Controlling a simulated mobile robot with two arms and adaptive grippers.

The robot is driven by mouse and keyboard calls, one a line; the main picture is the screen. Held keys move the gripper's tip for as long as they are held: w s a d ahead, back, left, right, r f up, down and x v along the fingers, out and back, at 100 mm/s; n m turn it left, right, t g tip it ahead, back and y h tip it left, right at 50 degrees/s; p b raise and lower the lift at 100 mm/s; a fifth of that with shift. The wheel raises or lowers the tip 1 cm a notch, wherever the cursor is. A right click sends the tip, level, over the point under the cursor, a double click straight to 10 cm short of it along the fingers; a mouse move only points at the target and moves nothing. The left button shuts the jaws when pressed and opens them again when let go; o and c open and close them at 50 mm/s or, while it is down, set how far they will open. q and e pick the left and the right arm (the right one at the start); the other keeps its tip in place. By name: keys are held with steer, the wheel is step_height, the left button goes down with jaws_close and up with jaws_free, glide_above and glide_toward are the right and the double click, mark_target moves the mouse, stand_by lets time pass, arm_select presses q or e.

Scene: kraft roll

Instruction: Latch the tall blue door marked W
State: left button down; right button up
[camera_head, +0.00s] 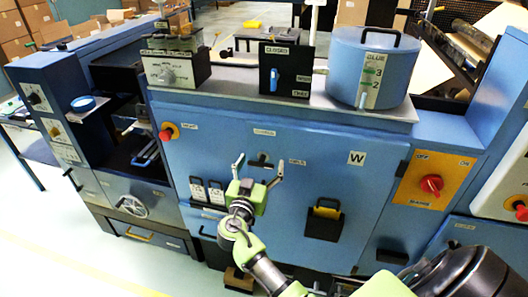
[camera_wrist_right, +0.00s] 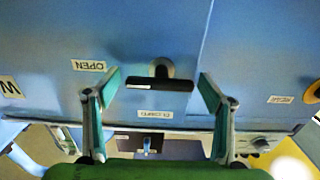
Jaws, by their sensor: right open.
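The tall blue door (camera_head: 310,190) with its white W label (camera_head: 357,158) fills the middle of the machine front in the head view. Its black latch handle (camera_head: 262,160) is a bar on a round hub, lying roughly level, with a CLOSED label (camera_head: 264,132) above and an OPEN label (camera_head: 297,161) to its right. In the right wrist view, upside down, the handle (camera_wrist_right: 160,84) lies between my open right fingers (camera_wrist_right: 159,80), with gaps on both sides. In the head view my right gripper (camera_head: 259,169) is open around the handle, apparently empty. My left gripper is not in view.
A black pocket (camera_head: 324,218) with a yellow item is on the door's lower right. A red knob (camera_head: 432,184) on an orange panel stands right of the door, a red button (camera_head: 167,132) left. A blue GLUE pot (camera_head: 372,68) stands on top.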

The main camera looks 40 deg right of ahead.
steer(key=shift+r, duration=0.1)
steer(key=shift+a, duration=0.1)
steer(key=shift+c, duration=1.2)
steer(key=c, duration=0.9)
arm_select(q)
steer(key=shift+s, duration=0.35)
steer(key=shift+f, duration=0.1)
